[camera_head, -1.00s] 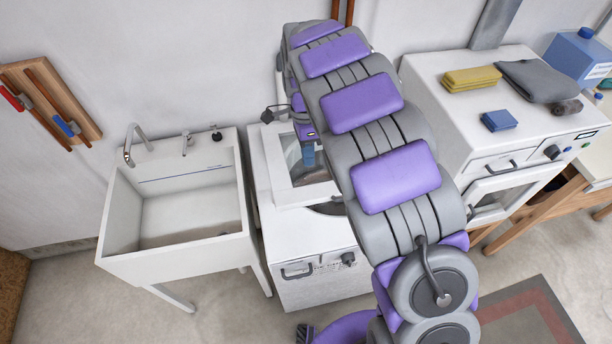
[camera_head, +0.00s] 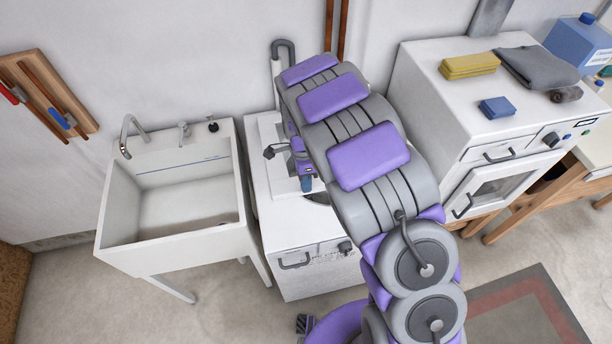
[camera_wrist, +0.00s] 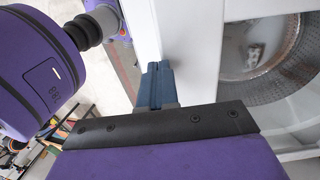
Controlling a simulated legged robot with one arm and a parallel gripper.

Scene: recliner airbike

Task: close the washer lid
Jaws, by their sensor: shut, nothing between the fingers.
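The white washer (camera_head: 300,238) stands between the sink and the oven-like unit. Its lid (camera_head: 268,128) shows as a white frame, raised at least partly, since a dark strip of the opening (camera_head: 319,198) shows below its near edge. My arm hides its right side. My gripper (camera_head: 306,184) is at the near edge of the lid; contact cannot be told. In the wrist view my gripper's blue fingers (camera_wrist: 158,72) are together and empty, beside a white panel (camera_wrist: 200,55). A round opening with the perforated metal drum (camera_wrist: 268,85) lies right of it.
A white sink (camera_head: 178,240) with a faucet stands left of the washer. At right a white appliance (camera_head: 425,85) carries yellow and blue cloths and a grey towel. A grey pipe (camera_head: 283,48) rises behind the washer. Floor is free in front of the sink.

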